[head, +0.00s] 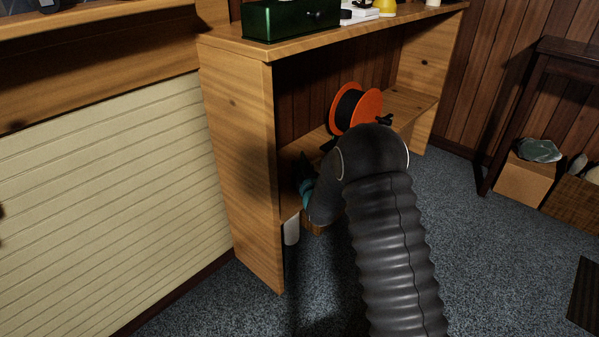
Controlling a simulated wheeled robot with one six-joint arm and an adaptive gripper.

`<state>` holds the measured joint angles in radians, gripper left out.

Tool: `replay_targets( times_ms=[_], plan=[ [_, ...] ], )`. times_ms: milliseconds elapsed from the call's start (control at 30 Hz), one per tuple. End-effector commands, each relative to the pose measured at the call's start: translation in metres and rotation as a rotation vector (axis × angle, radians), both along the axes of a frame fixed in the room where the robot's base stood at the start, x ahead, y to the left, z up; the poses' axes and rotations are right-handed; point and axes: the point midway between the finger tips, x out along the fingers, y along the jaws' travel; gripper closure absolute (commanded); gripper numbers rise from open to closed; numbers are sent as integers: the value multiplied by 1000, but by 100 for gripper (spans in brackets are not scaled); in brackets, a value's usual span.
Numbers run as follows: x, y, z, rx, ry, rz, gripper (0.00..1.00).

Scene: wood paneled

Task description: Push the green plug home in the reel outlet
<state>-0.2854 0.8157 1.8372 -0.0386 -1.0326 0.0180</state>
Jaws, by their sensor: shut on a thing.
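The reel (357,109) has orange flanges and a dark middle and stands on the shelf inside the wooden unit. A small black part sticks out at its right. My arm crosses in front of the shelf and hides the reel's lower part; the outlet cannot be made out. My gripper (305,166) shows only as a small dark shape beside a teal band, left of the reel near the unit's left side panel. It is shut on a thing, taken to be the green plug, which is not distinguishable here. Whether plug and outlet touch cannot be seen.
The wooden shelf (408,103) is bare right of the reel. The unit's side panel (240,140) stands close on the left. A green box (290,18) and small items stand on top. A white cylinder (292,231) shows below the shelf.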

Motion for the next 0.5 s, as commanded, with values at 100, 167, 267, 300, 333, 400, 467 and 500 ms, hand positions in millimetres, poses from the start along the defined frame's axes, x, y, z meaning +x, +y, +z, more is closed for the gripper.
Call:
replay_targets(
  times_ms=[100, 167, 267, 300, 333, 400, 467, 500],
  plan=[
    [0, 0, 20, 1, -4, 1, 100],
    [0, 0, 29, 1, -3, 1, 100],
    [0, 0, 46, 1, -4, 1, 100],
    [0, 0, 53, 1, -4, 1, 100],
    [0, -5, 53, 0, -1, -2, 100],
    [1, -21, 50, 1, 0, -4, 100],
    [1, -34, 50, -1, 1, -4, 100],
    [2, -44, 50, -1, 1, -5, 100]
  ],
)
